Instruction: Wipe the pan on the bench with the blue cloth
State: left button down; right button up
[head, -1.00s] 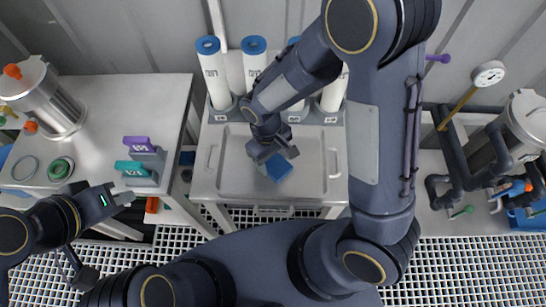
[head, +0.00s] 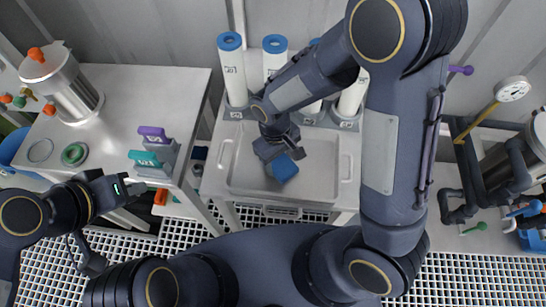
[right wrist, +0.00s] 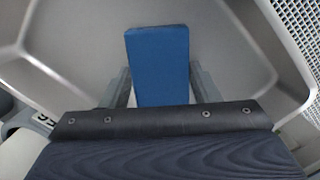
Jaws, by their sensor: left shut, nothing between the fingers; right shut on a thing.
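The pan (head: 330,187) is a shallow grey metal tray with side handles on the bench (head: 215,190). The blue cloth (head: 284,168) looks like a folded block and is over the pan's inside, left of its middle. It also shows in the right wrist view (right wrist: 158,60). My right gripper (head: 276,153) is shut on the cloth and points down into the pan. Whether the cloth touches the pan floor I cannot tell. My left gripper (head: 128,188) is shut and empty, in front of the left table. Part of the pan is hidden by my right arm.
White cylinders with blue caps (head: 232,70) stand in a rack behind the pan. The left table (head: 130,100) holds a steel vessel (head: 65,85), purple and teal handled items (head: 152,150) and rings (head: 74,153). Pipes and a gauge (head: 512,89) are at right.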

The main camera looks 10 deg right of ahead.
aim_at(285, 163)
jog(key=shift+s+d+f, duration=0.15)
jog(key=shift+s+d, duration=0.05)
jog(key=shift+d, duration=0.25)
jog(key=shift+s+d+f, duration=0.15)
jog(key=shift+s+d, duration=0.05)
jog(key=shift+d, duration=0.25)
jog(key=shift+c, duration=0.3)
jog(key=shift+r, duration=0.1)
jog(key=shift+w+a+r+p, duration=0.1)
jog(key=shift+w+r+p, duration=0.05)
jog(key=shift+r+p, duration=2.55)
jog(key=shift+r, duration=0.45)
notch_tip(285, 163, up, 3)
jog(key=shift+f+p, duration=0.1)
jog(key=shift+p, duration=0.75)
